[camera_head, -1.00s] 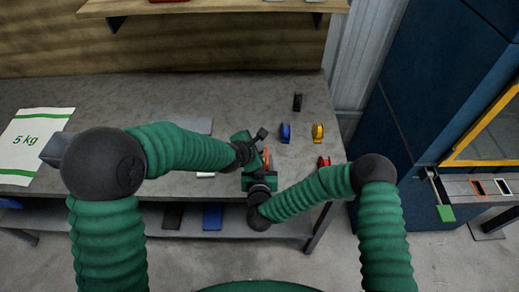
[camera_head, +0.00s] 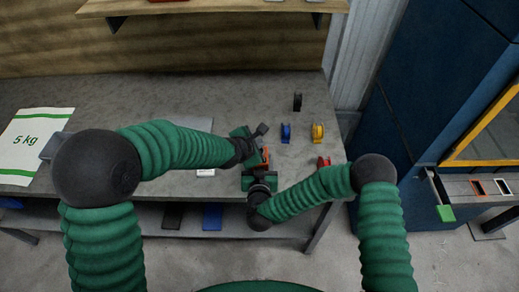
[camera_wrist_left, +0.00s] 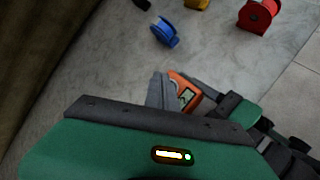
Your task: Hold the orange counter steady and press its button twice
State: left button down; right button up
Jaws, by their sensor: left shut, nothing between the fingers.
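The orange counter (camera_head: 265,153) is at the workbench's front edge, small and partly hidden in the head view. It shows larger in the left wrist view (camera_wrist_left: 187,90), with a dark display face. My right gripper (camera_head: 262,168) appears shut around the counter's near end; its dark fingers show beside the counter in the left wrist view (camera_wrist_left: 228,104). My left gripper (camera_head: 262,131) is shut and empty, just beyond and left of the counter. Its grey fingertips (camera_wrist_left: 158,90) look very close to the counter; I cannot tell whether they touch. The button is not clearly visible.
Blue (camera_head: 285,133), yellow (camera_head: 317,133), red (camera_head: 323,162) and black (camera_head: 297,101) spools stand on the right of the workbench (camera_head: 230,95). A white 5 kg sack (camera_head: 36,145) lies at the left. A blue cabinet (camera_head: 440,80) stands at the right.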

pick_arm(q)
jog(key=shift+r, duration=2.5)
pick_arm(e)
jog(key=o, duration=1.6)
